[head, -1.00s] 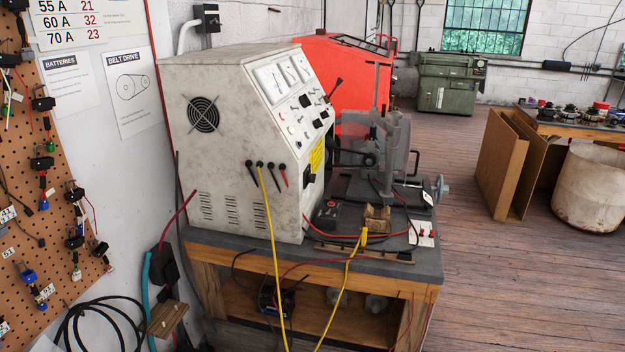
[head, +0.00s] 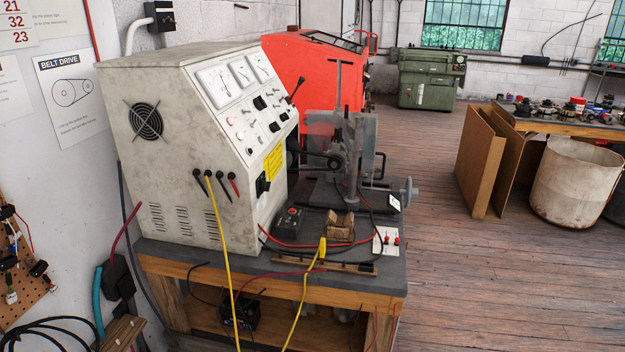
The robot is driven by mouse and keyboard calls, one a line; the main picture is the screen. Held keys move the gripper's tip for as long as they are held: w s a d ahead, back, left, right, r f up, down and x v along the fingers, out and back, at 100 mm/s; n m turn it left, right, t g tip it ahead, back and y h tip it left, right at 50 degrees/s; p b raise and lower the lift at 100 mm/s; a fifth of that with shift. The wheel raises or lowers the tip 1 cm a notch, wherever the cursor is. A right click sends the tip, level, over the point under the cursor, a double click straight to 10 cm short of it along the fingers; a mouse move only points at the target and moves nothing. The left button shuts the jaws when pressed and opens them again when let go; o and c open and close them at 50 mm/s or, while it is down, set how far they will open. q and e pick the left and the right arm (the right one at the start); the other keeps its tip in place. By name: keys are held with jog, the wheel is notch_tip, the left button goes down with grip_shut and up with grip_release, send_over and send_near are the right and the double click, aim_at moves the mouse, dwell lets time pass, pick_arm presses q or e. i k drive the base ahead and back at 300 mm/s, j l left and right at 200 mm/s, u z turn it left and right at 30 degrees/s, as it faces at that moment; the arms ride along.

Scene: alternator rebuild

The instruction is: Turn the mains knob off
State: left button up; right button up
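A cream test bench cabinet (head: 175,160) stands on the workbench, its sloped panel facing right with gauges, switches and small buttons. A black rotary knob (head: 262,184) sits low on the panel, below a yellow label (head: 273,160). It looks like the mains knob, but its marking and its on or off position are too small to read. Neither of my grippers shows in the head view.
The workbench (head: 345,272) carries a grey clamp rig (head: 345,150), a small black box with a red button (head: 289,221), a wooden block (head: 340,225) and red and yellow cables. A yellow cable (head: 223,260) hangs down the front. Floor (head: 470,280) to the right is clear.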

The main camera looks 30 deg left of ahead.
aim_at(266, 186)
jog(key=i+l+z, duration=0.25)
jog(key=i, duration=0.4)
jog(key=i+z, duration=0.25)
jog(key=i, duration=0.45)
jog(key=i+u, duration=0.2)
jog(key=i, duration=0.15)
jog(key=i+l+u, duration=0.25)
jog(key=i+u, duration=0.25)
jog(key=u, duration=0.2)
jog(key=i+l+u, duration=0.2)
jog(key=u, duration=0.2)
jog(key=i+l+u, duration=0.15)
jog(key=u, duration=0.3)
jog(key=i+l+u, duration=0.2)
jog(key=l+u, duration=0.7)
jog(key=l, duration=0.15)
jog(key=l+u, duration=0.45)
jog(key=l, duration=0.15)
jog(key=i+l, duration=0.05)
